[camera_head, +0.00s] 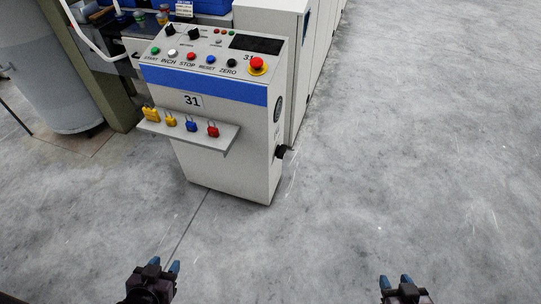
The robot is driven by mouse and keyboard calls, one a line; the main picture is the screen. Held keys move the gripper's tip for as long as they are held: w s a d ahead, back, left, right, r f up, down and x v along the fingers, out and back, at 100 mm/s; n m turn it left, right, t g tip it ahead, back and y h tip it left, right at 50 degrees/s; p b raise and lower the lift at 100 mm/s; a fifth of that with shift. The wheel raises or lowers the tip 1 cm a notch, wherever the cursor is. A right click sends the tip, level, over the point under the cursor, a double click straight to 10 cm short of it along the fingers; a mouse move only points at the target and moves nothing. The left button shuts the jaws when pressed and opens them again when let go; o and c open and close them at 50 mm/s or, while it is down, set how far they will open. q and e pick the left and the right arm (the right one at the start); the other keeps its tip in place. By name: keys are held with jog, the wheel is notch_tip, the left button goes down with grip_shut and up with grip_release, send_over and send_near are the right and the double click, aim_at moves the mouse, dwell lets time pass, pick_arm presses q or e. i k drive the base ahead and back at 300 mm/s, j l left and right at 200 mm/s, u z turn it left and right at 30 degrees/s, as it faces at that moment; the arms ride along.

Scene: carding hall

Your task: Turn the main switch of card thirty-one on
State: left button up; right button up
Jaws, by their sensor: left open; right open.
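The control console of card thirty-one (225,135) stands ahead, left of the middle, with a blue band and a "31" label. A black knob (281,152) sticks out low on its right side; whether it is the main switch, and its setting, I cannot tell. A dark round part (278,106) sits above it on the same side. The sloped top carries two black knobs, a row of buttons and a red emergency stop (257,64). My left gripper (163,267) is open and empty at the bottom left. My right gripper (396,282) is open and empty at the bottom right. Both are well short of the console.
A shelf (222,141) on the console front holds yellow, blue and red padlocks. Tall pale cabinets (269,20) run back behind the console. A grey cylinder (50,75) and a green post stand at the left. The concrete floor (420,140) to the right is clear.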

aim_at(280, 151)
jog(key=i+u, duration=0.2)
jog(key=u, duration=0.25)
jog(key=i+l+u, duration=0.1)
jog(key=u, duration=0.3)
jog(key=i+l+u, duration=0.3)
jog(key=i+l, duration=0.7)
jog(key=l, duration=0.15)
